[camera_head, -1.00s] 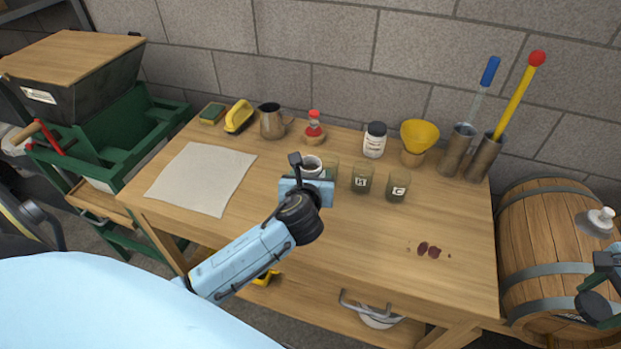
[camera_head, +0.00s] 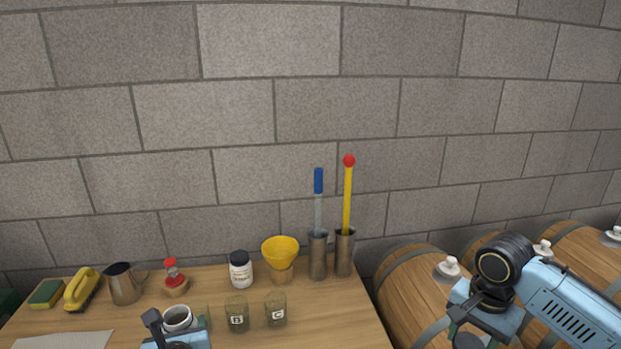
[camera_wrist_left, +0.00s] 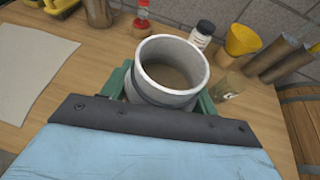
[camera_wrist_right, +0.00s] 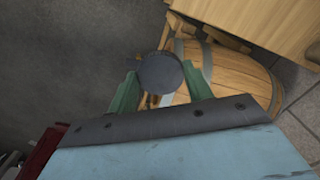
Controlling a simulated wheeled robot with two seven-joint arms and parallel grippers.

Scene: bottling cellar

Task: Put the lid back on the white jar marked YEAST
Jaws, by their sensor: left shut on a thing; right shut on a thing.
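The white jar (camera_wrist_left: 150,95) stands uncovered in the left wrist view, its inside brownish. It also shows in the head view (camera_head: 177,316). No YEAST marking is visible from here. My left gripper (camera_wrist_left: 163,98) is shut around the jar's sides, with green fingers on both sides, over the table. My right gripper (camera_wrist_right: 161,90) is shut on a round dark grey lid (camera_wrist_right: 160,72), out to the right of the table, away from the jar. In the head view my right arm's wrist shows at the right, and its fingertips and the lid are hidden.
On the table (camera_head: 340,320) glasses marked B (camera_head: 237,316) and C (camera_head: 276,311) stand right of the jar. Behind are a dark-capped white bottle (camera_head: 241,271), yellow funnel (camera_head: 281,252) and metal cylinders (camera_head: 318,257). Barrels (camera_head: 408,283) lie right of the table, below my right arm.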

